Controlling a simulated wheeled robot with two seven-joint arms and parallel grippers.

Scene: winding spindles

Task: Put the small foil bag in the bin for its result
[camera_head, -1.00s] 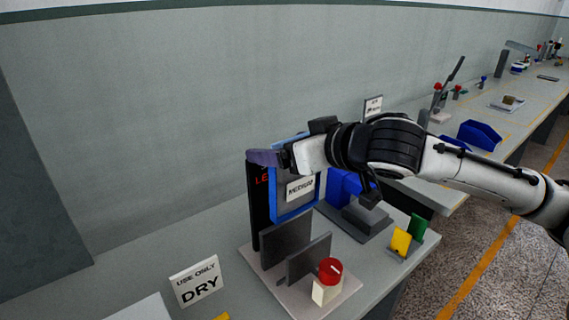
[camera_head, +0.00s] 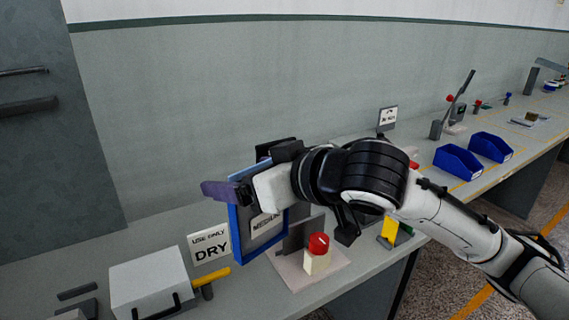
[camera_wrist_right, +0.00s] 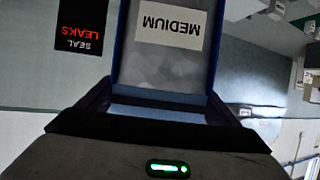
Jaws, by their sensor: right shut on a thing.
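My right gripper (camera_head: 238,190) is shut on a flat, blue-edged grey bag (camera_head: 268,232), which hangs below it. The bag's white label reads MEDIUM, not small. In the right wrist view the bag (camera_wrist_right: 165,70) stands out from the gripper, its label upside down. There a black display (camera_wrist_right: 80,25) beside it reads SEAL LEAKS in white and red. In the head view my arm and the bag cover most of this display. Two blue bins (camera_head: 458,163) (camera_head: 491,147) stand on the bench to the right. My left gripper is not in view.
A tester base with grey plates and a red knob (camera_head: 318,243) stands just right of the bag. A USE ONLY DRY sign (camera_head: 209,244), a yellow handle (camera_head: 216,278) and a white box (camera_head: 150,285) are to the left. A small sign (camera_head: 388,117) stands behind my arm.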

